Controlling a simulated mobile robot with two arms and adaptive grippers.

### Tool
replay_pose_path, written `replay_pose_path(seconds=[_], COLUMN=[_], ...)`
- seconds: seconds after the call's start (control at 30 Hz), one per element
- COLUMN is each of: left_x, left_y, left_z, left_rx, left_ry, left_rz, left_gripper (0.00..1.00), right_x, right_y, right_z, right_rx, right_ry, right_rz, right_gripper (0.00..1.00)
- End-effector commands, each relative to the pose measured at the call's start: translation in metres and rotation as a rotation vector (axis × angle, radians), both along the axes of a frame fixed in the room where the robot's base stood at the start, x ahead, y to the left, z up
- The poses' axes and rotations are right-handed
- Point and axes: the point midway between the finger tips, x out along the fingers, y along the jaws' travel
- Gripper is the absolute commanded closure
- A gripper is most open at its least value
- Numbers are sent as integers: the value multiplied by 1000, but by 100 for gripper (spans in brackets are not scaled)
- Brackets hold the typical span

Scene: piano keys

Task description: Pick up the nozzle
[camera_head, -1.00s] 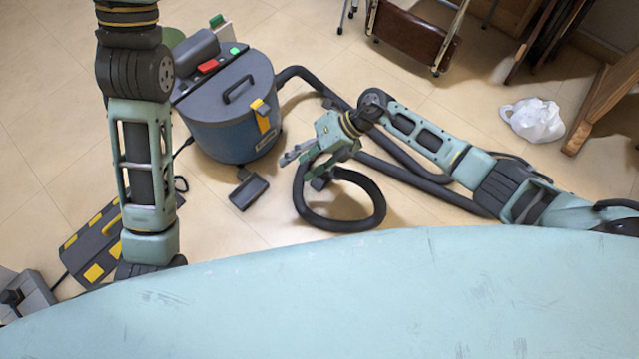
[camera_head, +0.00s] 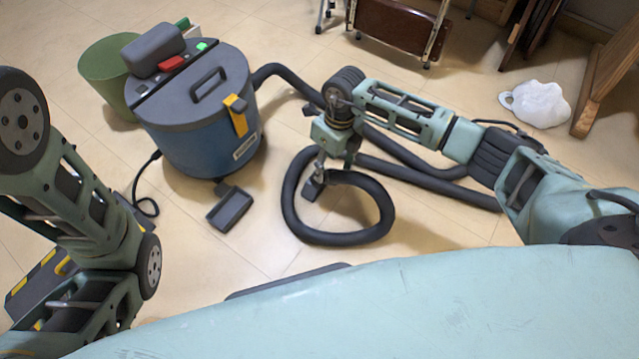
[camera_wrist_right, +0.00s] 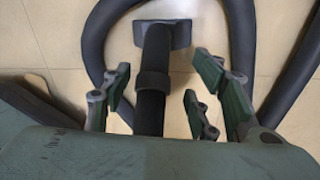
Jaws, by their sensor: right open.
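The nozzle is a dark tube with a collar (camera_wrist_right: 152,82) and a flat, blocky head (camera_wrist_right: 165,33), seen in the right wrist view. In the head view its head (camera_head: 312,189) shows inside the loop of the black hose (camera_head: 388,215). My right gripper (camera_head: 318,164) points down over it. In the right wrist view the gripper (camera_wrist_right: 155,100) is open, with fingers apart on both sides of the tube and gaps between. My left arm is at the left of the head view; its gripper is not visible.
A blue vacuum (camera_head: 205,140) stands left of the hose. A dark rectangular piece (camera_head: 230,208) lies on the floor in front of it. A green bin (camera_head: 105,75) is behind. A white bag (camera_head: 538,104) and a chair (camera_head: 398,28) are farther off. Floor below the hose is clear.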

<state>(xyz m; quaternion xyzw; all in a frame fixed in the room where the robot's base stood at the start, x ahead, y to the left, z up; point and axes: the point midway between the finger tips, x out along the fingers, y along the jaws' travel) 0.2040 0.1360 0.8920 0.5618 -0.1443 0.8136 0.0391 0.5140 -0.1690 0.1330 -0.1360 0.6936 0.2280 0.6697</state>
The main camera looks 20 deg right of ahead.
Motion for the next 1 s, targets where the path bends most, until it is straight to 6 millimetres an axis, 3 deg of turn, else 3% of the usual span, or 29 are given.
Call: replay_pose_path(seconds=[0.03, 0.23, 0.57, 1.0], left_x=[0, 1, 1, 1], left_y=[0, 0, 0, 0], left_z=[-12, -37, -38, -38], left_rx=[0, 0, 0, 0], left_ry=[1, 2, 2, 2], left_rz=[0, 0, 0, 0], left_gripper=[60, 60, 60, 60], right_x=[-2, -5, -5, -5], right_y=[3, 9, 10, 10], right_z=[-12, -38, -40, -41], right_rx=[1, 1, 1, 1], right_ry=[2, 2, 1, 1], right_rz=[1, 0, -1, -1], right_gripper=[46, 46, 47, 85])
